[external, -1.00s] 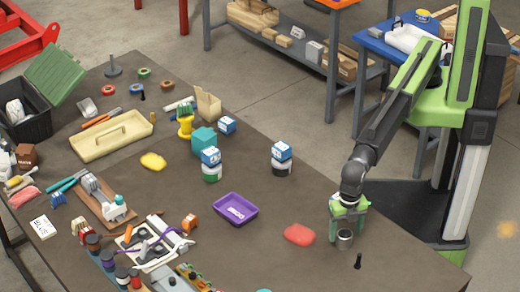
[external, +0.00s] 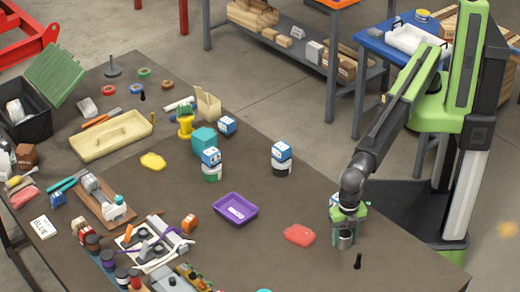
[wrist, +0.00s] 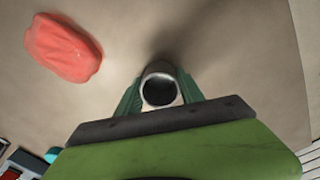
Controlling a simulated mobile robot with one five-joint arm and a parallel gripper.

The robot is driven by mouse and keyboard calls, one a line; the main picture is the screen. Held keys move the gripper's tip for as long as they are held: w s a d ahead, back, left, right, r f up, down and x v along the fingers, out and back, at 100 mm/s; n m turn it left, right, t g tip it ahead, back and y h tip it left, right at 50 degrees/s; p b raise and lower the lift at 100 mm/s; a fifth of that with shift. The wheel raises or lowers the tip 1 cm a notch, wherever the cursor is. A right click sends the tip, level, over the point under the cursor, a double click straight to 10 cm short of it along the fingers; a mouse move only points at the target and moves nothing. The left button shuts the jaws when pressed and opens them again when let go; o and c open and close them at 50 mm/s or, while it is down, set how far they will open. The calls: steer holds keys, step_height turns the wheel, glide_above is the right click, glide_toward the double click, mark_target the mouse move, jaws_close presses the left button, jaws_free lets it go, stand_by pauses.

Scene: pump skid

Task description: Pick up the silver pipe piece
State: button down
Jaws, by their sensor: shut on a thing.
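The silver pipe piece (external: 345,240) is a short, hollow cylinder near the right front part of the brown table. In the wrist view its round open end (wrist: 159,89) faces the camera, between the two green fingers. My gripper (external: 346,232) points down and is shut on the pipe piece, with a finger on either side. The fingers partly hide its sides. I cannot tell whether its bottom touches the table.
A red cloth-like lump (external: 299,235) lies just left of my gripper, also in the wrist view (wrist: 64,47). A small black upright piece (external: 358,261) stands close in front. A purple tray (external: 236,209) is further left. Bare table (external: 400,250) lies to the right.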

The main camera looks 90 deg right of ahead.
steer(key=shift+r+p, duration=0.7)
steer(key=r+p, duration=0.3)
steer(key=p, duration=0.1)
steer(key=shift+w+d+r, duration=0.1)
steer(key=shift+d+r, duration=0.1)
steer(key=shift+r, duration=0.2)
steer(key=w+d+r+p, duration=0.5)
steer(key=d, duration=0.4)
steer(key=shift+w+d+r+p, duration=0.3)
steer(key=shift+w+d+r, duration=0.05)
steer(key=shift+r, duration=0.05)
